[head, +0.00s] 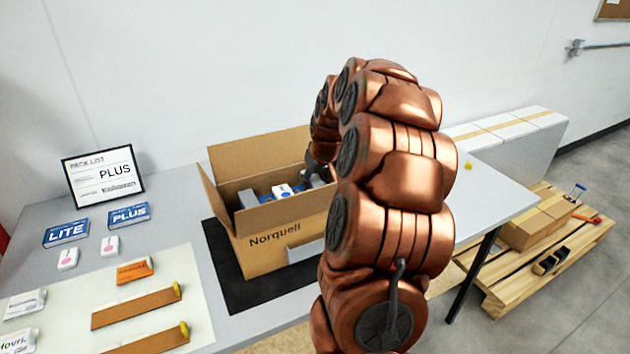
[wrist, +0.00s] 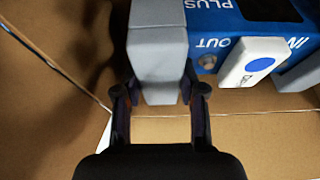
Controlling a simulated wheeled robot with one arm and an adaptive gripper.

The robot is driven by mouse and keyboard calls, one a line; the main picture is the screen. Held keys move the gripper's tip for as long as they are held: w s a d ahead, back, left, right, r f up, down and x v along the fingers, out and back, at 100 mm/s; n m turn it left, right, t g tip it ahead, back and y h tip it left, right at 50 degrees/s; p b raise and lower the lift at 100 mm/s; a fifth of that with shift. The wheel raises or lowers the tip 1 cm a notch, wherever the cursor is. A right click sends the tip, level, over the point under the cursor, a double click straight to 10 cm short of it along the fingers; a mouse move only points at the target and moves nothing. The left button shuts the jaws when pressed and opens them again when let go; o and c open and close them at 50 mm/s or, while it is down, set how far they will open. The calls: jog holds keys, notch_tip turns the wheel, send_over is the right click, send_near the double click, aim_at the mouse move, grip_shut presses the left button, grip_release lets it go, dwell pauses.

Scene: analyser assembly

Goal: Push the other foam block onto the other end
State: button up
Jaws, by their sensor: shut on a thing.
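A grey foam block (wrist: 157,55) stands between the two fingers of my gripper (wrist: 160,93) in the wrist view, and the gripper is shut on it. The block sits against the end of a blue analyser (wrist: 222,22) marked PLUS, IN and OUT. Whether it is fully seated on that end I cannot tell. Another grey foam piece (wrist: 301,75) shows at the analyser's other end, partly cut off. In the head view, the analyser (head: 264,193) and a grey foam block (head: 247,198) lie inside the open carton; my arm hides part of this.
The open Norquell carton (head: 257,262) stands on a black mat (head: 225,262), flaps up. A white packet with a blue dot (wrist: 251,62) lies on the analyser. LITE and PLUS cards (head: 129,215), small packets and brown strips (head: 135,308) lie left. A pallet (head: 545,265) stands right.

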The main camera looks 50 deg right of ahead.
jog(key=shift+f, duration=0.1)
jog(key=o, duration=1)
jog(key=shift+r+p, duration=0.3)
jog(key=shift+r, duration=3.25)
